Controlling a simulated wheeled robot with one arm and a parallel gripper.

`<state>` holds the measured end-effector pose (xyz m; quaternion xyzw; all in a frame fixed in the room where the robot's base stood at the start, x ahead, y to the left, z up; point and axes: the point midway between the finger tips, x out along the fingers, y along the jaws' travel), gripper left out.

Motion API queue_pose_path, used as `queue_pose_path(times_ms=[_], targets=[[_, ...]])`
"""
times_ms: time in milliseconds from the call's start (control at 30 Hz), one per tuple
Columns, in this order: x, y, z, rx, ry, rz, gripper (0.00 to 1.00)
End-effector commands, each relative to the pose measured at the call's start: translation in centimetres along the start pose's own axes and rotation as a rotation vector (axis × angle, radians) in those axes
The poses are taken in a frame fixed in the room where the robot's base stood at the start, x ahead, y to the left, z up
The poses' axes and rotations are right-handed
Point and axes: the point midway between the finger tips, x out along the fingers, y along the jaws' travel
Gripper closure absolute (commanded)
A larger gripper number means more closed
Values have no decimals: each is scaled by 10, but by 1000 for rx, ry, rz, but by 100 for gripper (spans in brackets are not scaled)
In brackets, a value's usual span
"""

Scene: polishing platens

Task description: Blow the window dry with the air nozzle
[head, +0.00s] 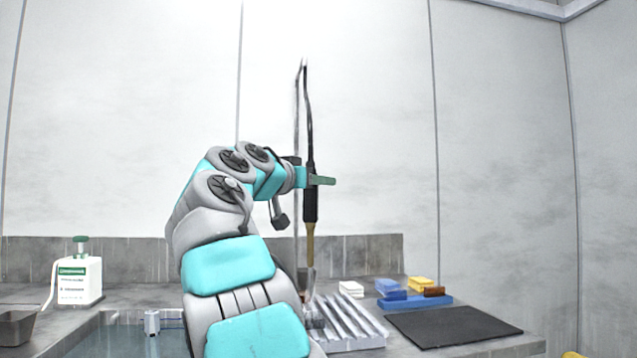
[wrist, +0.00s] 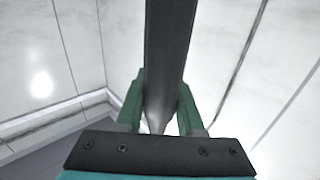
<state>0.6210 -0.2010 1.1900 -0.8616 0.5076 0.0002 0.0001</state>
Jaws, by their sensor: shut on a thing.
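The air nozzle (head: 311,200) has a black handle and a brass tip that points down, and a dark hose rises from its top. My gripper (head: 318,180) is shut on the handle and holds the nozzle upright in the air above the counter. In the wrist view, the green fingers of my gripper (wrist: 162,105) stand on both sides of the dark handle (wrist: 168,45). Below the brass tip, small things near the ribbed metal rack (head: 350,328) are partly hidden by my arm. I cannot clearly make out the window.
A white bottle with a green cap (head: 80,280) stands at the left by a sink basin (head: 110,340). A dark mat (head: 453,326) lies at the right and looks bare.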

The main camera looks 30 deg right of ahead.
Motion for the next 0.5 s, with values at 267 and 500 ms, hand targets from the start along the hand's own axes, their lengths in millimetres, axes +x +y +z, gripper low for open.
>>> queue_pose_path(times_ms=[267, 500], targets=[[0, 1, -22, 2, 2, 0, 100], [0, 0, -42, 2, 2, 0, 100]])
